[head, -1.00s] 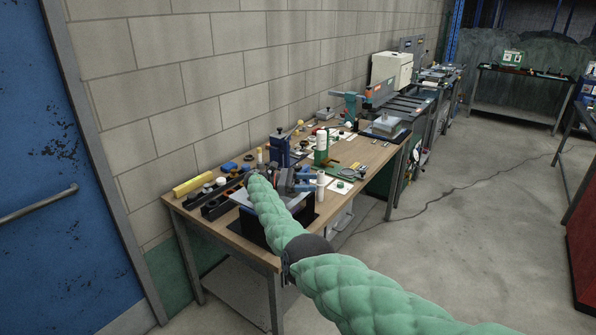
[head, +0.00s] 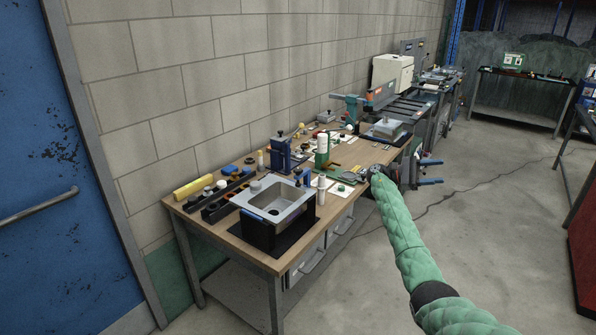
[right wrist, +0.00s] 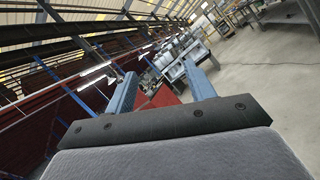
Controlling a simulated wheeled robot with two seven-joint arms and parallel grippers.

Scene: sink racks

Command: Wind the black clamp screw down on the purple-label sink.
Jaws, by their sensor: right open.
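A steel sink (head: 290,198) in a black box-like stand sits on the near end of the wooden workbench. A blue clamp-like part (head: 303,177) shows at its back right rim. I cannot make out a purple label or a black clamp screw at this size. My right gripper (head: 440,171) is open and empty, off the right edge of the bench, well apart from the sink and pointing away from it. Its two blue fingers also show spread in the right wrist view (right wrist: 160,72), with nothing between them. My left gripper is out of view.
The workbench (head: 236,246) also carries a yellow block (head: 193,187), a black rack of round parts (head: 222,205), white cylinders (head: 321,186) and a blue press-like device (head: 281,153). A wall stands behind the bench. The floor to its right is open.

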